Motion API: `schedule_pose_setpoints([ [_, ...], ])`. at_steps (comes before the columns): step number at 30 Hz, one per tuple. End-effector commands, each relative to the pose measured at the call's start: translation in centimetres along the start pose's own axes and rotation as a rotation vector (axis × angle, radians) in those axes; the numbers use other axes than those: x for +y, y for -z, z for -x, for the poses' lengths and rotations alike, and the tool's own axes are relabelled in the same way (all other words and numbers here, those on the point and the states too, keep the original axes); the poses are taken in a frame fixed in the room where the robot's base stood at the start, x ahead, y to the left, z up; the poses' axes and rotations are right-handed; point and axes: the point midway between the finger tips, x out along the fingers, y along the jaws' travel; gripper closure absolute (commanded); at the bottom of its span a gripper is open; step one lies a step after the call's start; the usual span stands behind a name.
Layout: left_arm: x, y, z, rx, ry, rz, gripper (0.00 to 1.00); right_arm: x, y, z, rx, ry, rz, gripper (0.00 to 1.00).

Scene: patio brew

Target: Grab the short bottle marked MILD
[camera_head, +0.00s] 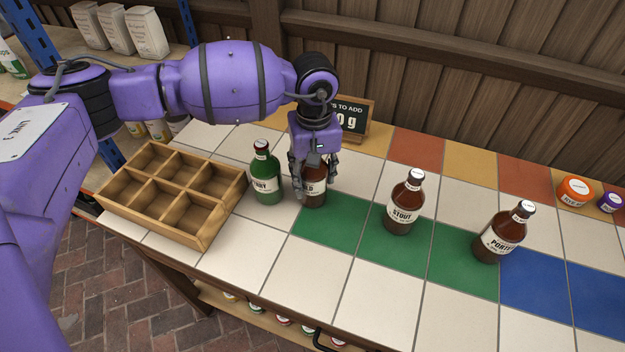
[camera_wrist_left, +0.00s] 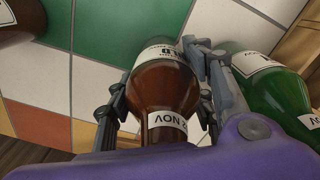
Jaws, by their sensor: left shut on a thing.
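The short brown bottle (camera_head: 315,188) has a label ending in "LD" and stands upright on the tiled counter, partly hidden by my left gripper. My left gripper (camera_head: 314,180) comes down from above and is shut on this bottle. In the left wrist view the brown bottle (camera_wrist_left: 165,90) sits between the two fingers, with a neck tag reading "NOV". A green bottle (camera_head: 266,172) stands just left of the gripper, close to one finger; it also shows in the left wrist view (camera_wrist_left: 272,92). My right gripper is in neither view.
An empty wooden crate (camera_head: 213,240) with several compartments stands to the left. A brown STOUT bottle (camera_head: 403,205) and a brown PORTER bottle (camera_head: 497,235) stand to the right. A small dark sign (camera_head: 352,117) is behind the gripper. The front tiles are clear.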

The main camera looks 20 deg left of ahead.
Motion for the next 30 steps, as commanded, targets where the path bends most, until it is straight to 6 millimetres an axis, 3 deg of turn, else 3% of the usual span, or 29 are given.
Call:
schedule_pose_setpoints([
  [11,0.1,0.1,0.7,0.003,-0.004,-0.001,0.99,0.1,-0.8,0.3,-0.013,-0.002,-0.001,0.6],
  [17,0.1,0.1,3.0,0.004,-0.004,-0.001,0.99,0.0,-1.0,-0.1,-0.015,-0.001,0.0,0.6],
  [26,1.5,-4.8,9.2,0.005,-0.006,-0.007,0.99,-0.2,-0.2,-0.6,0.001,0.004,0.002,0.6],
  [30,2.3,-8.3,10.6,0.001,-0.004,-0.01,0.99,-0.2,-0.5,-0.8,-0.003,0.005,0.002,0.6],
])
